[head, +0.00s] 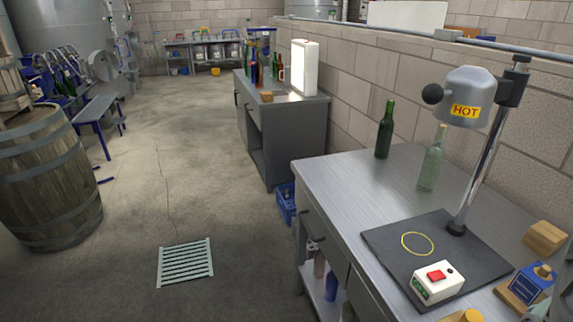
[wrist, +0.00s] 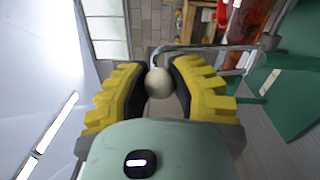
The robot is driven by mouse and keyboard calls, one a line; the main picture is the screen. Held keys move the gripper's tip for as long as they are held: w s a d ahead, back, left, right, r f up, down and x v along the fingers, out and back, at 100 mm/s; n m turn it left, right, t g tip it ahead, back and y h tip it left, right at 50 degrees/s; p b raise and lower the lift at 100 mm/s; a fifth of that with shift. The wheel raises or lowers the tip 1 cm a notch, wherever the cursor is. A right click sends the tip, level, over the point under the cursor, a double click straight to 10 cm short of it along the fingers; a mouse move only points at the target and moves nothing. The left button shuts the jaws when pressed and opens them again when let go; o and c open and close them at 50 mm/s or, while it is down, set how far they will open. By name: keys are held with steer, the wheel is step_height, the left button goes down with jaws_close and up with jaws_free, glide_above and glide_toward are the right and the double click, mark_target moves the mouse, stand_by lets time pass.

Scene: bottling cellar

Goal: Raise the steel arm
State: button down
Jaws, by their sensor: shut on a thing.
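In the wrist view my gripper (wrist: 158,76), with two yellow ribbed fingers and dark pads, is closed around a pale grey ball knob (wrist: 159,84). The knob sits between the pads near the fingertips. A bent steel arm (wrist: 200,47) shows just behind the knob and runs off to the right. Its far end and pivot cannot be made out clearly. My gripper and the held knob are not seen in the head view.
In the wrist view a green surface (wrist: 290,95) lies at right. In the head view a steel bench (head: 340,185) carries bottles and a lamp marked HOT (head: 467,85). A barrel (head: 48,180) stands at left. Open floor (head: 170,130) lies between.

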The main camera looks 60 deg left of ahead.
steer(key=shift+w+f, duration=0.1)
steer(key=shift+w, duration=0.05)
steer(key=c, duration=0.7)
jaws_free()
steer(key=shift+c, duration=0.2)
steer(key=shift+a, duration=0.1)
steer(key=v, duration=1.2)
